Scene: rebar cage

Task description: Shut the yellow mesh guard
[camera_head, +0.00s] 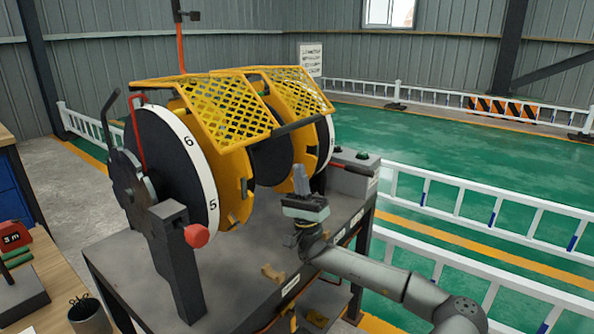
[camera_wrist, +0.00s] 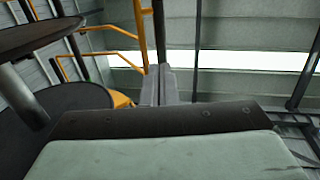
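The yellow mesh guard (camera_head: 228,112) sits over the top of the reel machine in the head view, with its mesh panels tilted. A dark bar (camera_head: 298,125) runs along its lower front edge. My gripper (camera_head: 300,178) is in front of the reels, below and apart from that bar, with its fingers pointing up. In the wrist view the two grey fingers (camera_wrist: 160,84) look close together with nothing between them. Yellow bars (camera_wrist: 142,30) show beyond them; I cannot tell whether they belong to the guard.
Black reels with a white numbered rim (camera_head: 190,150) and yellow flanges stand left of my gripper. A post with a red knob (camera_head: 196,236) stands at the front left. A grey box with buttons (camera_head: 352,170) is at the right. White railings (camera_head: 480,220) stand beyond the bench.

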